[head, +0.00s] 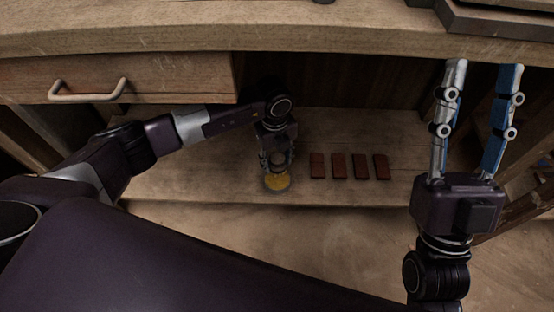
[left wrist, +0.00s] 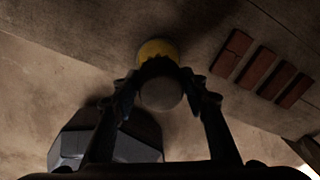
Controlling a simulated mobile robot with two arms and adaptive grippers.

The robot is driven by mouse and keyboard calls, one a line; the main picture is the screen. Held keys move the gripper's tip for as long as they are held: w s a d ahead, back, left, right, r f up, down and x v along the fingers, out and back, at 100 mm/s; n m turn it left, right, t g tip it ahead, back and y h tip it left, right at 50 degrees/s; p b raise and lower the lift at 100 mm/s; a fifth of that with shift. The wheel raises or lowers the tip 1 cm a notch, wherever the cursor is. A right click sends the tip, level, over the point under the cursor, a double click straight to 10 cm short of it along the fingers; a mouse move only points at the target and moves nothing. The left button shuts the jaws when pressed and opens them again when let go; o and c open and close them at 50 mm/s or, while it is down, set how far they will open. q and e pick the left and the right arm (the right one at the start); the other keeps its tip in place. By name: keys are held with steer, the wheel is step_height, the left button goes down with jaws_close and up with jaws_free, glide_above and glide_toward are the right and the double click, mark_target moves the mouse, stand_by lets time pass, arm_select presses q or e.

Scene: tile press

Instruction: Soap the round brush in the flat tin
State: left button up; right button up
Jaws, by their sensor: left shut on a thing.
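The flat tin (head: 277,183), round with yellow soap in it, stands on the low wooden shelf near its front edge. It also shows in the left wrist view (left wrist: 157,48), partly hidden behind the fingers. My left gripper (head: 276,165) is shut on the round brush, whose rounded grey top (left wrist: 160,93) shows between the fingertips in the left wrist view. The gripper is right at the tin, pointing down. The brush's bristles are hidden, and I cannot tell whether they touch the soap. My right gripper (head: 480,75) is raised at the right, open and empty.
Several red-brown tiles (head: 339,166) lie in a row on the shelf (head: 200,180) just right of the tin. The workbench top (head: 250,35) and a drawer with a handle (head: 88,88) overhang the shelf. The shelf left of the tin is clear.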

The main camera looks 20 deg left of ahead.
steer(key=shift+w+a+f+g+h+p, duration=0.15)
steer(key=shift+w+f+g+h, duration=0.1)
steer(key=shift+w+f+g, duration=0.25)
steer(key=shift+w+a+f+g+h+p, duration=0.15)
steer(key=shift+w+f+g+h, duration=0.15)
steer(key=shift+w+f, duration=0.55)
steer(key=shift+w, duration=0.15)
